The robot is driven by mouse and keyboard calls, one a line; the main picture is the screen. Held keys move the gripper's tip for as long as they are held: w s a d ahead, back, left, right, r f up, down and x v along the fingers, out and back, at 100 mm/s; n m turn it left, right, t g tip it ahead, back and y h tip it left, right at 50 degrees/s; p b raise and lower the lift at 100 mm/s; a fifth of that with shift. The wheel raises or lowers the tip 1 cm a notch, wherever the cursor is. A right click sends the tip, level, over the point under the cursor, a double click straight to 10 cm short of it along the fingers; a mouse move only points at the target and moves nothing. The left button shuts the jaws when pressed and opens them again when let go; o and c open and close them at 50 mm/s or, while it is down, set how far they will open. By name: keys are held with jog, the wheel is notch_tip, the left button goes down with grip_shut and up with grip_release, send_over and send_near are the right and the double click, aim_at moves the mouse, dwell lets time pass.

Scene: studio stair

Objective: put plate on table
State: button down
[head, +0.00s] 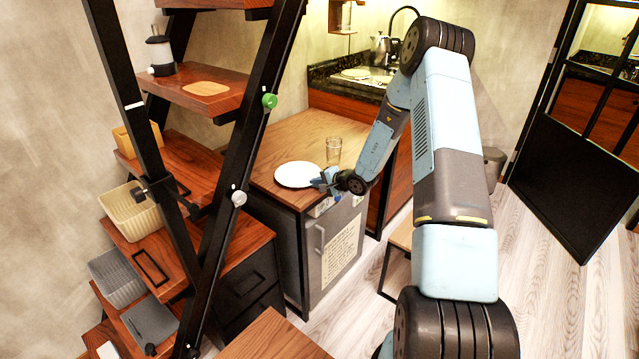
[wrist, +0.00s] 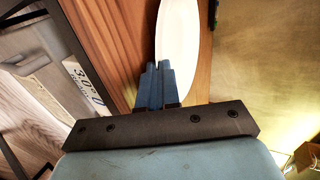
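The white round plate (head: 297,175) is level at the front of the wooden table (head: 290,137), close to its front edge. I cannot tell whether it rests on the top or sits just above it. My gripper (head: 324,180) is at the plate's right rim, over the table's front edge. In the wrist view the blue fingers (wrist: 156,85) are close together and overlap the near rim of the plate (wrist: 180,45). They look shut on that rim, though the rim between the fingertips is hidden.
A clear glass (head: 334,150) stands on the table right of the plate. The tabletop behind the plate is bare. A black-framed stair with wooden shelves (head: 205,92) rises on the left. A kitchen counter (head: 345,84) is behind, and a low wooden stool (head: 400,238) is in front.

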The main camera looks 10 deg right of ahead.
jog(key=c, duration=1.6)
grip_release()
jog(key=shift+c, duration=0.2)
jog(key=v, duration=1.2)
jog(key=s+a+r+n+g, duration=0.25)
jog(key=s+a+r, duration=0.2)
jog(key=r, duration=0.35)
jog(key=s+a+r+n+g+y, duration=0.1)
jog(key=s+a+r+n+g, duration=0.2)
jog(key=s+r, duration=0.35)
jog(key=s+a+r+n+g, duration=0.1)
jog(key=s+a+r+n, duration=0.2)
jog(key=s+a+r, duration=0.35)
jog(key=s+d+r+n+t+h, duration=0.1)
jog(key=s+d+r+h, duration=0.3)
jog(key=s, duration=0.6)
jog(key=s+d+r+n+t+h, duration=0.1)
jog(key=s+d+r+h, duration=0.3)
jog(key=s+r, duration=0.5)
jog(key=shift+s+d, duration=0.2)
jog(key=shift+s, duration=0.8)
